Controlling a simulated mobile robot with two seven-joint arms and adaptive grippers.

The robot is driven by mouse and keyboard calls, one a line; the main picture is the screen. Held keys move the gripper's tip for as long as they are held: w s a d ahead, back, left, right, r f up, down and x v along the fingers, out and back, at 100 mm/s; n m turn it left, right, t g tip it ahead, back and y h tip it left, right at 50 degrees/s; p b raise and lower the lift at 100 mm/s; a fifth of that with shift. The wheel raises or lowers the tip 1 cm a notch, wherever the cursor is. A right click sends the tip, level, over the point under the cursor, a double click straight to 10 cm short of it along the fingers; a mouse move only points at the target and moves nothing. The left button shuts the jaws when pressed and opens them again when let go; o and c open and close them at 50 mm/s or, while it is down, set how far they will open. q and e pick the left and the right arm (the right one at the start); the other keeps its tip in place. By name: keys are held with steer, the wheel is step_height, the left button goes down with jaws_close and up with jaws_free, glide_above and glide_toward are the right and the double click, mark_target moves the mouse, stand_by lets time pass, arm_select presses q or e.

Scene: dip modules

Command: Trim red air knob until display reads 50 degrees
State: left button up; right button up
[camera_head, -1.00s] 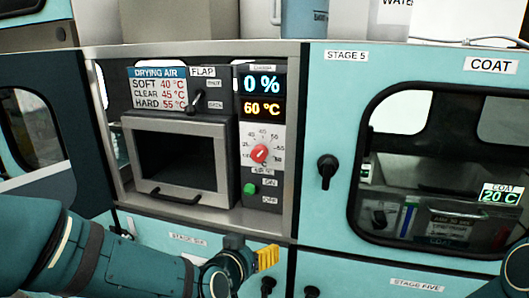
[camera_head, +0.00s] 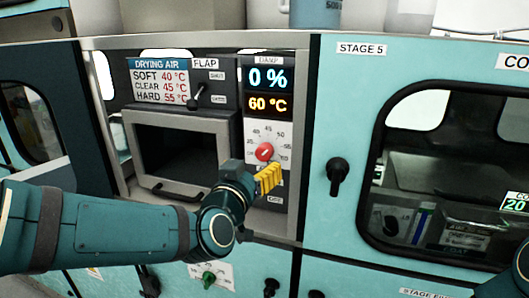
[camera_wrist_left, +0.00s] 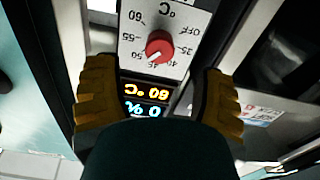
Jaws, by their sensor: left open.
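The red air knob (camera_head: 264,152) sits on a white dial plate under the displays on the drying air panel. It also shows in the left wrist view (camera_wrist_left: 159,45), upside down. The orange display (camera_head: 268,104) reads 60 °C, and shows inverted in the left wrist view (camera_wrist_left: 146,91). My left gripper (camera_head: 270,178), with yellow fingers, is just below the knob in the head view. In the left wrist view its open fingers (camera_wrist_left: 156,70) are spread to either side, with the knob between and beyond them, apparently untouched. My right gripper is not in view.
A blue display (camera_head: 268,79) reads 0 %. Left of the panel are a flap lever (camera_head: 195,100) and a drying chamber with a handle (camera_head: 175,191). A black door knob (camera_head: 337,172) is on the teal Stage 5 door to the right. My left gripper covers the lower panel.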

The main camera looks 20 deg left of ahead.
mark_target(262, 156)
arm_select(q)
steer(key=w, duration=0.7)
steer(key=shift+w+d, duration=0.1)
steer(key=shift+w, duration=0.25)
steer(key=shift+s, duration=0.1)
steer(key=c, duration=1.2)
